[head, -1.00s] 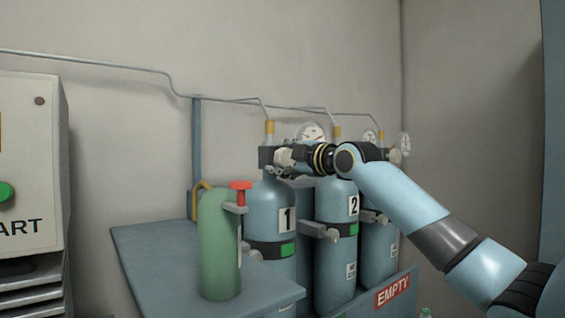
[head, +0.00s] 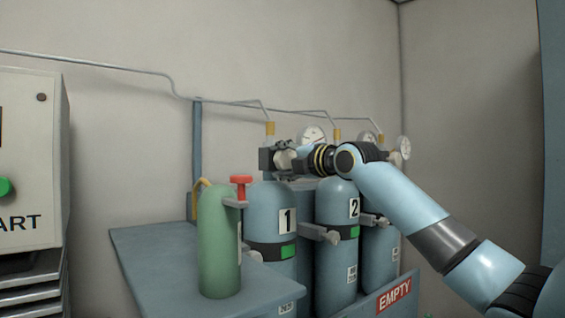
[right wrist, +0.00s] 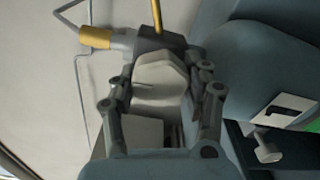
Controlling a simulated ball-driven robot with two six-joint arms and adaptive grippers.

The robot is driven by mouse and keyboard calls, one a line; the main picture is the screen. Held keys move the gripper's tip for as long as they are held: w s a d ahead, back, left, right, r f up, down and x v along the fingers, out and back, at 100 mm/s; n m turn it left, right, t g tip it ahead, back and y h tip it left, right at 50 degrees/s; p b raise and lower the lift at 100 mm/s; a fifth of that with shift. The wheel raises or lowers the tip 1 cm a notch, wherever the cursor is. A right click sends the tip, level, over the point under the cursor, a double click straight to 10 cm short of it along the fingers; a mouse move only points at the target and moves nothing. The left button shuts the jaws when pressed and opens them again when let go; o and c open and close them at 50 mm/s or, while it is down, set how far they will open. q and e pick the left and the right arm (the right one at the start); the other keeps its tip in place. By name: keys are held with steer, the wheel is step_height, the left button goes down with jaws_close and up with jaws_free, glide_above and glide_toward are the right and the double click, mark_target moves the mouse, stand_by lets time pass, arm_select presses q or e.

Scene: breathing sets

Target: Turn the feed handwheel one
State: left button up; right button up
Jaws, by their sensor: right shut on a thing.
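Cylinder 1 (head: 268,215) is a blue bottle with a black "1" label, second from the left behind the green bottle. Its pale, faceted feed handwheel (right wrist: 160,82) sits on a dark valve block (right wrist: 163,38) in the right wrist view. In the head view the handwheel is small and partly covered by the fingers. My right gripper (right wrist: 160,92) has its two grey fingers on either side of the handwheel and is shut on it. It also shows at the valve in the head view (head: 284,160). My left gripper is not in view.
Cylinder 2 (head: 335,265) and another blue cylinder (head: 378,250) stand to the right. Round gauges (head: 312,134) and thin pipes are above. A green bottle (head: 220,255) with a red top (head: 241,187) stands on the blue bench (head: 150,250) in front. An EMPTY sign (head: 394,292) is low right.

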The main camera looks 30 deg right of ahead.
mark_target(287, 161)
steer(key=shift+f, duration=0.2)
steer(key=o, duration=1.2)
steer(key=shift+r, duration=0.15)
steer(key=shift+c, duration=0.2)
steer(key=s, duration=0.6)
steer(key=shift+s+d, duration=0.35)
steer(key=shift+d, duration=0.05)
steer(key=shift+s+a, duration=0.1)
steer(key=shift+s, duration=0.3)
